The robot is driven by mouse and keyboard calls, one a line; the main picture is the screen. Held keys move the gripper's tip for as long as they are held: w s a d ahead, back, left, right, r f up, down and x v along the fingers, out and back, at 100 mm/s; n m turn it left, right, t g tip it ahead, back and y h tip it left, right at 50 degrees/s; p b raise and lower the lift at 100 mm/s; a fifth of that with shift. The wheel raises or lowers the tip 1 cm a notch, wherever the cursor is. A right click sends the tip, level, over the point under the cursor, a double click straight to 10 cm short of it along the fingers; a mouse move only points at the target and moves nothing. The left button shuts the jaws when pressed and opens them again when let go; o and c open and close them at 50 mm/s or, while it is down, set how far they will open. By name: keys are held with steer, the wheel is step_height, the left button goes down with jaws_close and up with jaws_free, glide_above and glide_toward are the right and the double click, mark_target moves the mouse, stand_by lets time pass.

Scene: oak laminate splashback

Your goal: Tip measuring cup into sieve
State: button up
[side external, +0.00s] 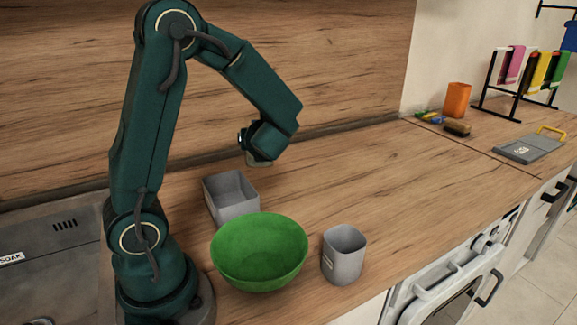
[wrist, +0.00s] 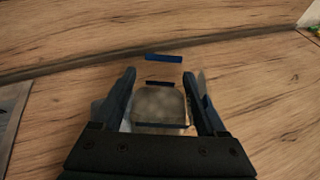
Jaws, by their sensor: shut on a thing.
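My gripper (wrist: 160,90) is shut on a pale, see-through cup (wrist: 158,106), which looks like the measuring cup; greyish matter shows in it. In the side view my gripper (side external: 256,153) is above the counter near the splashback, behind the grey rectangular tub. Only a small pale part of the cup (side external: 259,162) shows under it. A green bowl (side external: 258,255) stands in front of the tub. I see no mesh, so I cannot tell whether this bowl is the sieve. How full the cup is cannot be told.
The grey tub (side external: 238,211) stands behind the bowl, and a grey open container (side external: 343,262) stands right of it near the front edge. A sink (side external: 50,250) is at the left. An orange cup (side external: 457,100) and rack are far right. The middle counter is clear.

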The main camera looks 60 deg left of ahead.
steer(key=w+d+r+m+t+h, duration=0.1)
steer(key=w+d+m+t+h, duration=0.1)
steer(key=d, duration=0.7)
steer(key=w+d+r+m+t+h, duration=0.1)
steer(key=d+m+t+h, duration=0.1)
steer(key=d+m+t, duration=0.2)
steer(key=shift+w+d+m+t, duration=0.35)
steer(key=shift+d+m, duration=1.25)
steer(key=shift+d, duration=1.6)
steer(key=shift+f, duration=0.15)
steer(key=shift+s+a+f+m, duration=0.15)
steer(key=shift+f+m, duration=0.1)
steer(key=shift+f, duration=0.5)
steer(key=shift+s+a+f+m, duration=0.1)
steer(key=shift+f+m, duration=0.15)
steer(key=shift+f, duration=0.5)
steer(key=shift+f+y, duration=0.15)
steer(key=shift+y, duration=0.15)
steer(key=shift+a+f+m, duration=0.15)
steer(key=shift+f+m, duration=0.35)
steer(key=shift+f, duration=0.05)
steer(key=shift+f, duration=0.1)
